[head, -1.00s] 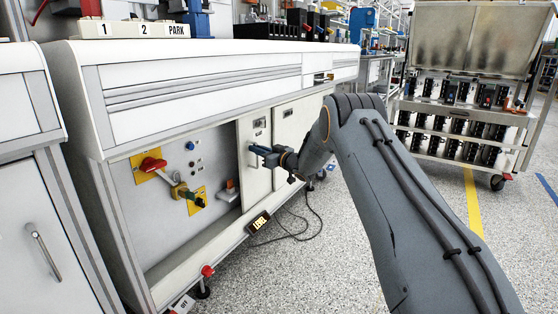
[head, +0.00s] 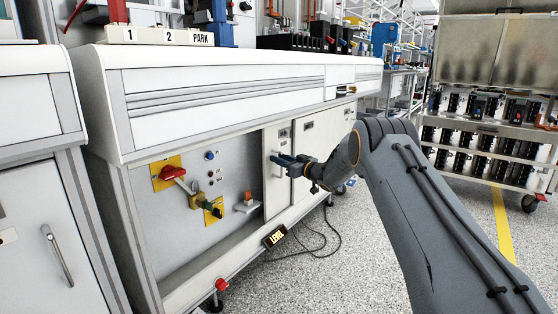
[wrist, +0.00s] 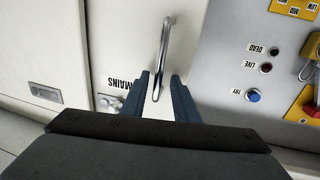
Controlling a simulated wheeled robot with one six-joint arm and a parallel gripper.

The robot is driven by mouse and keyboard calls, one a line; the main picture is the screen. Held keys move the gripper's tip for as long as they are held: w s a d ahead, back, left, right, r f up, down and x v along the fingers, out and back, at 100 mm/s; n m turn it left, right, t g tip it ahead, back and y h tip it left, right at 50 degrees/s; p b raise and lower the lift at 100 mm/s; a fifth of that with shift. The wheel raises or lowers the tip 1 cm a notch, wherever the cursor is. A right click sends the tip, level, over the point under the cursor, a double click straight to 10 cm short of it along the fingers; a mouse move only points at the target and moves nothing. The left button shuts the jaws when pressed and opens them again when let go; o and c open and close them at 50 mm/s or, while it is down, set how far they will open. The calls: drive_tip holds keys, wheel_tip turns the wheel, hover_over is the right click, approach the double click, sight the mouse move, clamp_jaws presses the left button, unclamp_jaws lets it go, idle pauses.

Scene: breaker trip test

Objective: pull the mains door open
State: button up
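The white mains door (head: 277,195) is a narrow panel in the bench front, right of the recessed switch panel. It looks in line with the panel beside it. In the wrist view the mains door (wrist: 120,35) carries an upside-down "MAINS" label (wrist: 126,83) and a silver bar handle (wrist: 164,45). My gripper (head: 280,160) is at the door front. In the wrist view my gripper (wrist: 160,74) is open, its blue fingers on either side of the handle's lower end, with gaps showing. How deep the fingers reach is unclear.
A cart (head: 485,155) stands at right. Floor between is clear.

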drive_tip(key=shift+d, duration=0.35)
drive_tip(key=p+v, duration=0.3)
drive_tip(key=v, duration=0.4)
drive_tip(key=shift+s, duration=0.25)
